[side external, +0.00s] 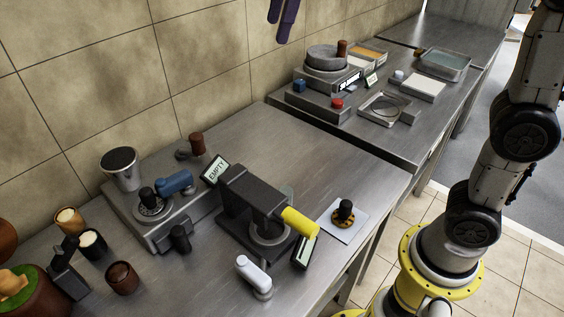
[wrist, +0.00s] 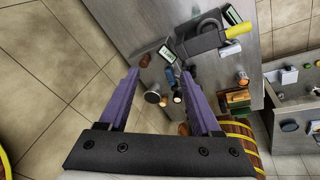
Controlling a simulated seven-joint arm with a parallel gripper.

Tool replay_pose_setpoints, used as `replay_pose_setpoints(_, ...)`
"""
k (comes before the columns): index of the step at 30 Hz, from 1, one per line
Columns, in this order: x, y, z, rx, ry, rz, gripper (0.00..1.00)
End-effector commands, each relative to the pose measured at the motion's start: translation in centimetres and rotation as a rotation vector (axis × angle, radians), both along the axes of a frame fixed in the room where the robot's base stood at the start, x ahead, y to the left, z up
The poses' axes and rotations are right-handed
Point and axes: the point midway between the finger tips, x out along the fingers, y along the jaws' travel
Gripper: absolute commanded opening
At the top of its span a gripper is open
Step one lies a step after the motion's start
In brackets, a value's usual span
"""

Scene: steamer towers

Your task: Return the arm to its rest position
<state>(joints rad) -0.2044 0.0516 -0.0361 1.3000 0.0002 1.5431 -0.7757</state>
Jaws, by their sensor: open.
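My gripper (side external: 279,24) shows as purple fingers at the top edge of the side external view, high above the near counter (side external: 290,150) and in front of the tiled wall. The rest of the hand is cut off there. In the wrist view the two purple fingers of my gripper (wrist: 160,75) are spread wide apart. Nothing is held between them. The counter lies beyond the fingertips, tilted in that view. My arm's lower links stand at the right of the side external view.
On the near counter are a black press with a yellow handle (side external: 300,222), a grey control box with an EMPTY sign (side external: 215,170), a metal cup (side external: 121,170) and small brown cups (side external: 122,278). A far counter (side external: 440,120) holds a scale and trays. A barrel (wrist: 240,135) shows at lower right.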

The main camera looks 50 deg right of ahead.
Motion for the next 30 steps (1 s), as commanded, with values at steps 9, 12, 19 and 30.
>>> replay_pose_setpoints(9, -11.4, -5.6, -3.3, 0.090, -0.104, -0.330, 0.65)
replay_pose_setpoints(12, -14.6, -6.6, -6.0, 0.124, -0.129, -0.441, 0.65)
replay_pose_setpoints(19, -20.0, -7.7, -13.9, 0.211, -0.162, -0.690, 0.65)
replay_pose_setpoints(30, -20.4, -7.7, -18.7, 0.318, -0.171, -0.924, 0.65)
